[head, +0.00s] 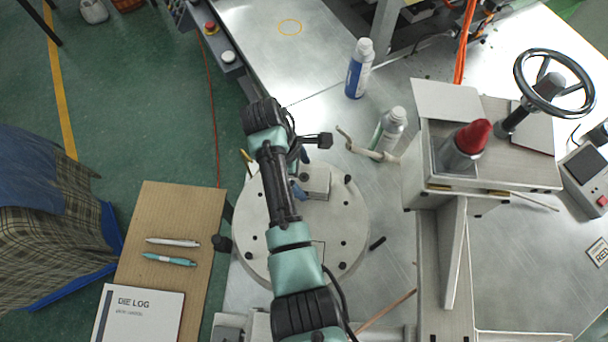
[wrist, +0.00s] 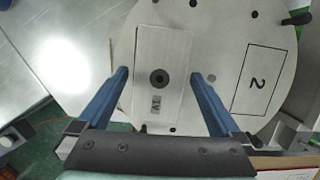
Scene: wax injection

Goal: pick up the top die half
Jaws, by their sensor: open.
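The top die half (wrist: 160,48) is a pale grey rectangular metal block with a dark round hole in the middle and small markings. It lies on a round grey plate (wrist: 218,40). In the head view the block (head: 318,184) shows beside my wrist, partly hidden by my arm. My gripper (wrist: 160,74) is open, with one blue finger on each side of the block and a gap visible at both sides in the wrist view. In the head view my gripper (head: 301,173) is over the plate. Whether the fingertips are below the block's top cannot be told.
The plate bears an outlined rectangle marked 2 (wrist: 258,80) and several dark holes. A white nozzle arm (head: 365,150) reaches toward the plate from the press (head: 480,145). Two bottles (head: 359,70) (head: 388,130) stand behind. A die log (head: 140,315) and pens lie on a board.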

